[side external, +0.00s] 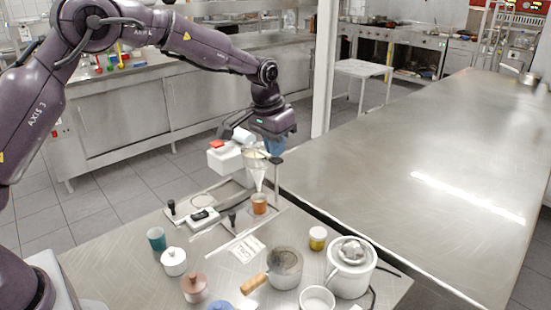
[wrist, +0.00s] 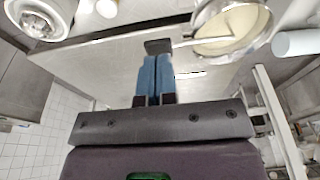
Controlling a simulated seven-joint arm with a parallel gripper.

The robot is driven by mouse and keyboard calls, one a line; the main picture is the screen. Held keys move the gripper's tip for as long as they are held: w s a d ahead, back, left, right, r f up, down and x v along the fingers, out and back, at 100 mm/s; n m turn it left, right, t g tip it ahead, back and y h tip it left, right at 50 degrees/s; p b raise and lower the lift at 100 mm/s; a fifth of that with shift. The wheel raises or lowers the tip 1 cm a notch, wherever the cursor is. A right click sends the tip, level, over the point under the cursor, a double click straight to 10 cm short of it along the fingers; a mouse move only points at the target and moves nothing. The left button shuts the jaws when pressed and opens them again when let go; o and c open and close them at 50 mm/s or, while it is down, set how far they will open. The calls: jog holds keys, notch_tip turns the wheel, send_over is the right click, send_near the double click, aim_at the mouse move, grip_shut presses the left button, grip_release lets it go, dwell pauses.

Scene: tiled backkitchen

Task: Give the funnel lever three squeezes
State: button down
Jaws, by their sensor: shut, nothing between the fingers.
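The clear cone-shaped funnel (side external: 258,172) hangs upright with its spout above a small orange-brown cup (side external: 259,205). In the wrist view the funnel's round bowl (wrist: 236,22) is at the upper right. A dark flat pad (side external: 276,161), which looks like the funnel lever's end, sits right of the bowl. It also shows in the wrist view (wrist: 158,46), just beyond my fingertips. My gripper (side external: 276,149) is directly above this pad, its blue fingers (wrist: 154,76) shut together and empty. I cannot tell whether the fingertips touch the pad.
A white box with a red top (side external: 224,158) is left of the funnel. The long steel counter at right (side external: 420,165) is mostly clear.

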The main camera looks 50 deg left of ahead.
jog(key=shift+f, duration=0.95)
jog(key=shift+r, duration=2.55)
jog(key=s+r+t, duration=0.1)
jog(key=s+r, duration=0.2)
jog(key=s, duration=0.8)
jog(key=s+d+r+t, duration=0.1)
jog(key=s+r, duration=0.2)
jog(key=s, duration=0.8)
jog(key=s+r+t, duration=0.1)
jog(key=s+r, duration=0.3)
jog(key=s, duration=0.7)
jog(key=shift+d, duration=0.2)
